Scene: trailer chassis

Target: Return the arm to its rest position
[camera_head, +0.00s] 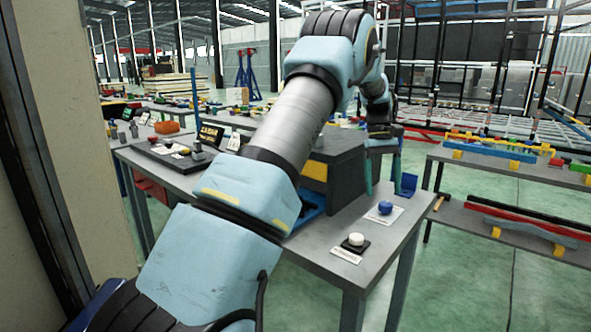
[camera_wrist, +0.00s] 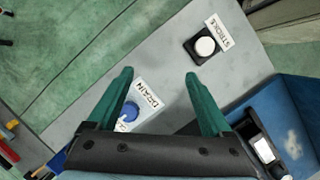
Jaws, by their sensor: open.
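My arm reaches from the lower left of the head view up and over a grey table, with its wrist bent down at the right. My gripper (camera_head: 384,185) hangs above the table's right end. In the wrist view my gripper (camera_wrist: 158,75) has two green fingers spread apart with nothing between them. A blue knob (camera_head: 385,207) on a white plate lies below it, labelled DRAIN; in the wrist view the knob (camera_wrist: 130,112) shows by the left finger. A white button (camera_head: 356,239) on a black base lies nearer the table's front edge; in the wrist view the button (camera_wrist: 205,46) is beyond the fingertips.
The grey table (camera_head: 315,245) also bears a dark box (camera_head: 340,165) and a black board (camera_head: 170,152) at its left. A rack (camera_head: 530,185) with coloured bars stands at the right. Green floor (camera_head: 490,280) is open between table and rack. A wall edge fills the left.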

